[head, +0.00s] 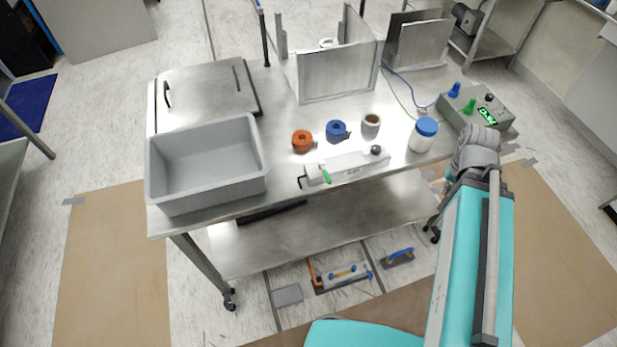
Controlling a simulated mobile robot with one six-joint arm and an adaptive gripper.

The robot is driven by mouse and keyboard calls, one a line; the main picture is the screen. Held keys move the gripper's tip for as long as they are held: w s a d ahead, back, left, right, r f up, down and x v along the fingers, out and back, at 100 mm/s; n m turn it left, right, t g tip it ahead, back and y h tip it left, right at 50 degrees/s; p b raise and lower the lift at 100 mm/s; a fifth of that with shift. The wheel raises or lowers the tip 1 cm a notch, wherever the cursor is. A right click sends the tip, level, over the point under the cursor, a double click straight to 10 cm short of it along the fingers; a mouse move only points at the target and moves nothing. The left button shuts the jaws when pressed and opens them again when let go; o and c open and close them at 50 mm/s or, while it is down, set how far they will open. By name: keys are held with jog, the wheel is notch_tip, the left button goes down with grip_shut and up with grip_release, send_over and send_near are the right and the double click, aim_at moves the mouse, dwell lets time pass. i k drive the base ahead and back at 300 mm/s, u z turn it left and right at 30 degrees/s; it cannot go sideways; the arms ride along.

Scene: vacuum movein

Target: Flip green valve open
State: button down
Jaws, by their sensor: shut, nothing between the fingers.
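A green valve (469,105) stands up from the top of a grey control box (499,128) at the right end of the steel table. A blue valve (454,90) stands just behind it, to the left. The green valve looks upright, but it is too small to tell its exact turn. My arm reaches up from the lower right, and its grey end part lies just in front of the box, apart from the valve in the picture. I cannot make out my gripper's fingers.
The control box has a lit green display (487,115) and a black knob. A white bottle with a blue lid (423,134) stands left of my arm.

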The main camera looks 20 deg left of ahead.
aim_at(321, 163)
jog(key=u, duration=1.2)
jog(key=k, duration=0.9)
jog(key=z, duration=0.4)
jog(key=i, duration=0.5)
jog(key=z, duration=0.05)
